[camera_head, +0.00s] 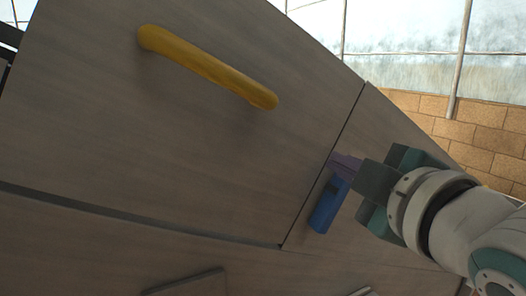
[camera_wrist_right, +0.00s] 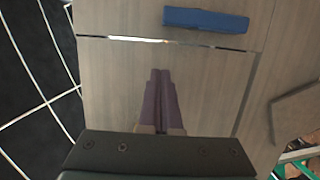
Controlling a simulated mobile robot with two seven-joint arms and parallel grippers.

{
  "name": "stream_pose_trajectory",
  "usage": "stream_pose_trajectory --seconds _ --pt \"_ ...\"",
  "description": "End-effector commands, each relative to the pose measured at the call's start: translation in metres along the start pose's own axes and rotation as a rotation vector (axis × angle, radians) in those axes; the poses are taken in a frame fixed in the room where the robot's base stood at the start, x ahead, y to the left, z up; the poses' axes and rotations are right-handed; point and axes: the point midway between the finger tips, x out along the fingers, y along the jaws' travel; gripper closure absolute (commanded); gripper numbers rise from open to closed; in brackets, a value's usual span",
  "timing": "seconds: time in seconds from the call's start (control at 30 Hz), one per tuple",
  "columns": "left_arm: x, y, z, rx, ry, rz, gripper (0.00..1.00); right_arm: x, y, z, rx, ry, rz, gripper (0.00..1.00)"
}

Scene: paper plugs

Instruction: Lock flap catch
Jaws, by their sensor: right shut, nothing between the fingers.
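The flap panel (camera_head: 190,130) of a grey-brown wooden cabinet fills much of the head view and looks closed. It carries a yellow bar handle (camera_head: 207,67). The blue catch (camera_head: 328,204) lies on the adjoining panel, roughly along the seam and not crossing it. It also shows in the right wrist view (camera_wrist_right: 205,20). My right gripper (camera_head: 335,158) is shut and empty, its purple fingers beside the catch's upper end. In the right wrist view the fingertips (camera_wrist_right: 160,73) sit across the seam from the catch, apart from it. Contact with the panel cannot be told.
A brick wall (camera_head: 485,140) stands behind on the right. A dark tiled floor (camera_wrist_right: 35,90) is at the wrist view's left.

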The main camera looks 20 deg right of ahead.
Motion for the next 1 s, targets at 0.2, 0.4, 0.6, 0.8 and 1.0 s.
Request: stream_pose_trajectory --seconds 0.2,0.4,0.6,0.8,1.0 --pt "-0.017 -0.001 -0.006 0.001 0.0 -0.001 1.0 0.039 0.003 -0.002 0.002 0.0 -0.001 1.0" --pt "-0.032 -0.001 -0.01 0.001 0.0 0.0 1.0 0.048 0.002 0.025 -0.001 -0.003 -0.004 1.0" --pt "-0.035 -0.001 -0.011 -0.001 0.0 0.001 1.0 0.051 0.0 0.037 0.001 0.0 -0.001 1.0" --pt "-0.035 0.0 -0.011 -0.005 0.001 0.005 1.0 0.051 -0.001 0.039 0.002 0.001 0.0 1.0" --pt "-0.034 0.001 -0.011 -0.008 0.001 0.007 1.0 0.052 -0.001 0.039 0.003 0.001 -0.001 1.0"
